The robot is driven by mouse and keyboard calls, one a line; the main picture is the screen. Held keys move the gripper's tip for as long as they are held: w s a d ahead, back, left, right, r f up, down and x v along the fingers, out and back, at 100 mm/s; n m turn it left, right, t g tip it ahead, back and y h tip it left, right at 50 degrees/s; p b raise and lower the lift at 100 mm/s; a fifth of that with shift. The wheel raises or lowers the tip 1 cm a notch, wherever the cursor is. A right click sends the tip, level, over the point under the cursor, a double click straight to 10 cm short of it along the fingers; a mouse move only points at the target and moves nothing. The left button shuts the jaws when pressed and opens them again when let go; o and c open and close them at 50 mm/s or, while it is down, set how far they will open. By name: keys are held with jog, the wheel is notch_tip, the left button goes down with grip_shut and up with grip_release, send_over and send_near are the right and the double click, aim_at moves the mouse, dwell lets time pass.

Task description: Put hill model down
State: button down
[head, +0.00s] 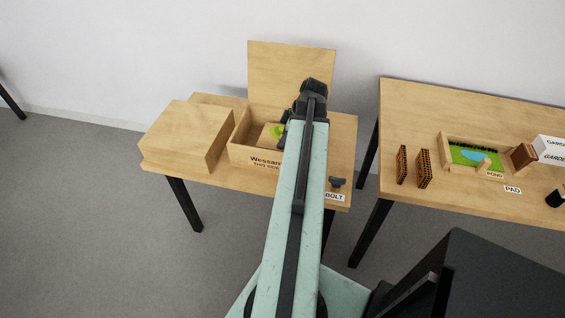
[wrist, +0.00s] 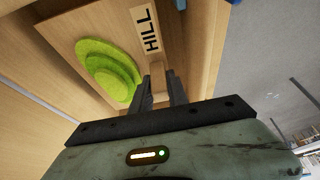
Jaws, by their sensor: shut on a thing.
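The hill model is a wooden board with a green stepped hill (wrist: 108,70) and a HILL label (wrist: 147,30) in the wrist view. My gripper (wrist: 158,90) is shut on a small wooden grip block at the board's near edge. In the head view the green of the hill model (head: 277,131) shows within the outline of an open wooden box (head: 255,155) with printed lettering. My gripper there (head: 287,118) is mostly hidden behind my arm. I cannot tell whether the board touches the box floor.
A closed wooden block (head: 185,135) stands left of the box, and an upright panel (head: 290,70) behind it. A dark bolt (head: 337,182) lies by the BOLT label (head: 335,197). The right table (head: 420,110) holds a pond model (head: 470,155) and brick-like pieces (head: 424,168).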

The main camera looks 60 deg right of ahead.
jog(key=shift+f, duration=0.5)
notch_tip(320, 180, down, 5)
jog(key=b, duration=0.4)
jog(key=shift+r+b, duration=0.1)
jog(key=shift+b, duration=0.2)
jog(key=shift+r, duration=0.25)
jog(key=shift+f, duration=0.15)
jog(key=c, duration=1.3)
grip_release()
